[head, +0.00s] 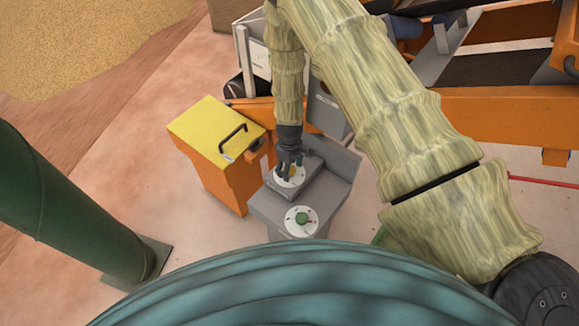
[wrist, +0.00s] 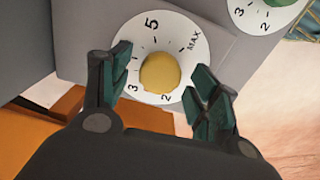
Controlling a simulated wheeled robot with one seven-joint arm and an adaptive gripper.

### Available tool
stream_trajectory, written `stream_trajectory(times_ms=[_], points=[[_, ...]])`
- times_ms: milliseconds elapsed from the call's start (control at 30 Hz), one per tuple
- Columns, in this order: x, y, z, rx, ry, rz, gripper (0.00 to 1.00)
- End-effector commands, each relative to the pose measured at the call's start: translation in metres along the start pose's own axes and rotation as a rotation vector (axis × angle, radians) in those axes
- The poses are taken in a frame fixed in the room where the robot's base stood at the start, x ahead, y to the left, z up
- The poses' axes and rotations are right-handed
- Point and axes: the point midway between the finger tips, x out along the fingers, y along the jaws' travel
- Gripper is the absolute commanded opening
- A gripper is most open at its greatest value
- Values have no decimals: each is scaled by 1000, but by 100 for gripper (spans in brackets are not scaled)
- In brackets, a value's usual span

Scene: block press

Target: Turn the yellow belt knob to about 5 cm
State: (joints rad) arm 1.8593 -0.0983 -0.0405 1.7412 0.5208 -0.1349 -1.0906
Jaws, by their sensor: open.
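The yellow belt knob (wrist: 160,73) is a round knob on a white dial (wrist: 136,32) marked 2, 3, 5 and MAX in the wrist view. I cannot make out a pointer on the knob, so its setting is unclear. My gripper (wrist: 163,65) is open, with one finger on each side of the knob and visible gaps between. In the head view my gripper (head: 290,160) points down over the same dial, and the yellow knob (head: 293,172) is partly hidden by the fingers.
A second white dial with a green knob (head: 302,218) sits nearer on the grey console (head: 262,207); its edge shows top right in the wrist view. An orange box with a yellow lid (head: 205,125) and black handle stands left of the console. A green post (head: 65,205) is farther left.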

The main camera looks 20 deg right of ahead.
Motion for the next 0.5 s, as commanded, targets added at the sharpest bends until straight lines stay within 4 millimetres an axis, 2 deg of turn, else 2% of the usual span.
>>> stream_trajectory(times_ms=[267,500], points=[[1,0,0,0,0,0,60],[1,0,0,0,0,0,16]])
